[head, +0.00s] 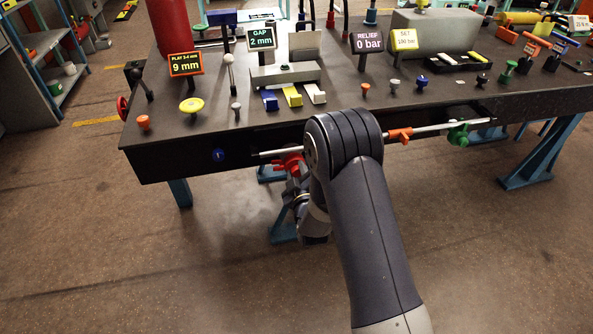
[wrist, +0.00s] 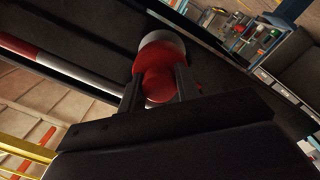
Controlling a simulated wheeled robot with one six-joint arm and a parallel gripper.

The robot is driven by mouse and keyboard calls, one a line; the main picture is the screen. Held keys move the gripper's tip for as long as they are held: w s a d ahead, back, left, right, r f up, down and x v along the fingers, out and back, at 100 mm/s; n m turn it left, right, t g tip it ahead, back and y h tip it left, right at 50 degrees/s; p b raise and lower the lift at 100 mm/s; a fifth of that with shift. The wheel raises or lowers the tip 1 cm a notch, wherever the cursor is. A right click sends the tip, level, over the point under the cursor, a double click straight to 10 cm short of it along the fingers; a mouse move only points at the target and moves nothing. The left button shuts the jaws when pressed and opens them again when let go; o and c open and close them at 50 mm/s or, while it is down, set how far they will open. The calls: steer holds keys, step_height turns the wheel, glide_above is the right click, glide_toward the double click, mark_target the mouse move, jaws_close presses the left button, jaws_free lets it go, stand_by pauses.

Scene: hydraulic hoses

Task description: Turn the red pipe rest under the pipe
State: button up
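The red pipe rest (head: 290,163) sits under the front edge of the bench, near the left end of a thin pale pipe (head: 431,129). My arm hides part of it in the head view. In the wrist view the red piece (wrist: 157,80) has a rounded end, with a pale grey round part behind it. My gripper (wrist: 160,88) has one dark finger on each side of the red piece. I see no clear gap at either finger, but I cannot tell whether they press on it.
An orange rest (head: 399,135) and a green rest (head: 457,135) stand along the pipe to the right. A blue knob (head: 219,155) is on the bench front at left. The bench top (head: 200,130) carries several knobs, levers and signs. The floor before the bench is clear.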

steer(key=c, duration=0.3)
steer(key=shift+c, duration=0.2)
steer(key=shift+b, duration=0.5)
steer(key=m+b, duration=0.1)
steer(key=b, duration=0.1)
steer(key=m+b, duration=0.2)
steer(key=b, duration=0.1)
steer(key=shift+f+m, duration=0.2)
steer(key=shift+m, duration=0.1)
steer(key=m+b, duration=0.4)
steer(key=b, duration=0.2)
steer(key=shift+m, duration=0.3)
steer(key=m+b, duration=0.5)
steer(key=b, duration=0.2)
steer(key=shift+d+r+m+g+y, duration=0.1)
steer(key=shift+r+m+g+y, duration=0.05)
steer(key=shift+m+g+y, duration=0.2)
steer(key=m+b, duration=0.3)
steer(key=shift+r, duration=0.15)
steer(key=shift+w+r+m, duration=0.1)
steer(key=shift+r+m, duration=0.05)
steer(key=shift+m, duration=0.2)
